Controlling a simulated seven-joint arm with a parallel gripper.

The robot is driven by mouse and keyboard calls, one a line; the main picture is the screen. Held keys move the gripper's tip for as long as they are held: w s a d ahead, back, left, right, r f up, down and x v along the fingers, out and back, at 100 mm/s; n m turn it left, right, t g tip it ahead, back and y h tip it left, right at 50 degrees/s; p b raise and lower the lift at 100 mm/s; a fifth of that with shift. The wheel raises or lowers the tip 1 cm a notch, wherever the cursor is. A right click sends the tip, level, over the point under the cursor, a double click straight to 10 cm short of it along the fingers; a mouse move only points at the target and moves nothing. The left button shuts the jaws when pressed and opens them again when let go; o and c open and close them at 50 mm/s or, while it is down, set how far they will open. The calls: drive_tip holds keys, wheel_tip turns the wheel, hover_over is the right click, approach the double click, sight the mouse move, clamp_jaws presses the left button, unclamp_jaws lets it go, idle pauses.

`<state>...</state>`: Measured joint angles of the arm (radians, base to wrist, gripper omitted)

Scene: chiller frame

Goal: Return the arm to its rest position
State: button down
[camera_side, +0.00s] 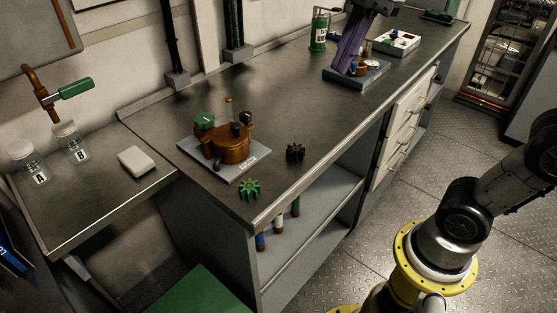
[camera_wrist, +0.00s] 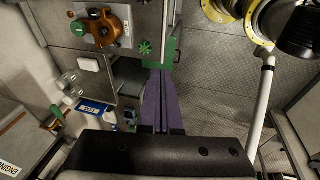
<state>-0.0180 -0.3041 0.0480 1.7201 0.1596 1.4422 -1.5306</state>
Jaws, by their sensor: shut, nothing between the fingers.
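My gripper (camera_side: 347,62) shows at the top of the side view as long purple fingers hanging downward. The fingertips overlap the green panel by the bench end, with no contact to be seen. My arm's links and yellow-ringed base are at the lower right of the side view.
The bench (camera_side: 330,115) holds a copper pump (camera_side: 234,147) on a plate, a green gear (camera_side: 249,188) and a dark gear (camera_side: 295,152). Jars (camera_side: 75,147) and a white block (camera_side: 136,161) stand on the left shelf.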

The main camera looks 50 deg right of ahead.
drive_tip(key=s+d+f+m+t+h, duration=0.1)
drive_tip(key=s+d+f+m, duration=0.1)
drive_tip(key=s+f+m, duration=0.3)
drive_tip(key=s+d+f+m+t, duration=0.2)
drive_tip(key=s+f+m, duration=0.2)
drive_tip(key=f+m, duration=0.5)
drive_tip(key=m, duration=0.3)
drive_tip(key=shift+s+m+h, duration=0.4)
drive_tip(key=shift+r, duration=0.1)
idle(0.5)
